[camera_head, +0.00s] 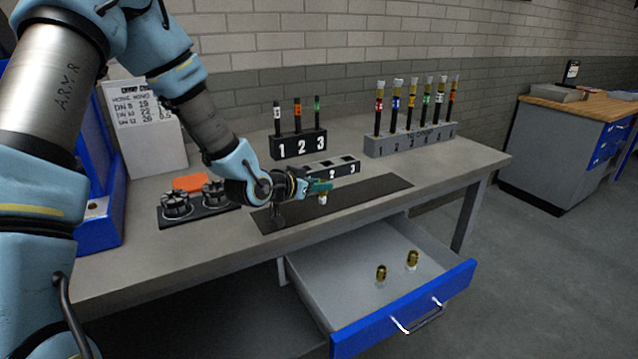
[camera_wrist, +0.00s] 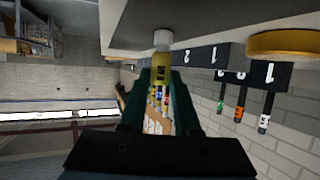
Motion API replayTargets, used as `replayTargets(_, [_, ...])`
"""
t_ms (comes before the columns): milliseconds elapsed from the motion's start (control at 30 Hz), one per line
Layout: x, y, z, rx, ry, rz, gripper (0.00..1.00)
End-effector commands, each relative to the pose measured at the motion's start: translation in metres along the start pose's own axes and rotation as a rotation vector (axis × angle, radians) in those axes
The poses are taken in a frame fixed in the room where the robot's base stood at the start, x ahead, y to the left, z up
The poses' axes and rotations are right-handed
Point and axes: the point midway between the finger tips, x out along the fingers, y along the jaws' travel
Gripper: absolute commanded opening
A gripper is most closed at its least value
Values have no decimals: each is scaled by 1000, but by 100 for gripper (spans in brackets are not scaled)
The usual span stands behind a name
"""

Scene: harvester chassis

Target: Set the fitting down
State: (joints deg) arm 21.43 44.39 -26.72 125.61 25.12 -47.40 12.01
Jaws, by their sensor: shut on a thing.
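My gripper (camera_head: 320,187) is shut on a fitting (camera_head: 322,199) and holds it over the long dark mat (camera_head: 378,190) on the bench. In the head view only the fitting's pale lower end shows under the fingers. In the wrist view, which is upside down, the fitting (camera_wrist: 161,62) has a yellow body with a dark mark and a white end toward the bench surface. The two green fingers (camera_wrist: 160,82) grip its body. Whether the white end touches the mat is not clear. Two brass-coloured fittings (camera_head: 381,272) (camera_head: 412,259) stand in the open drawer (camera_head: 335,258).
A low numbered block (camera_head: 345,166) stands just behind my gripper. A rack marked 1 2 3 (camera_head: 299,145) and a longer rack (camera_head: 412,139) hold upright tubes. Black knobbed parts (camera_head: 176,205) sit left on a dark plate. The mat's right part is clear.

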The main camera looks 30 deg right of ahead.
Motion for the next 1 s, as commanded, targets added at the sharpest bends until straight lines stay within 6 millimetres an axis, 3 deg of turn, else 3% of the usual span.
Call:
replayTargets(233, [2,0,4,1,1,0,0])
replayTargets(267, [1,0,3,1,0,0,33])
replayTargets(500, [1,0,2,0,0,0,60])
replayTargets(867, [-2,0,-2,0,0,-1,60])
replayTargets(1000, [-22,-1,1,3,0,-2,60])
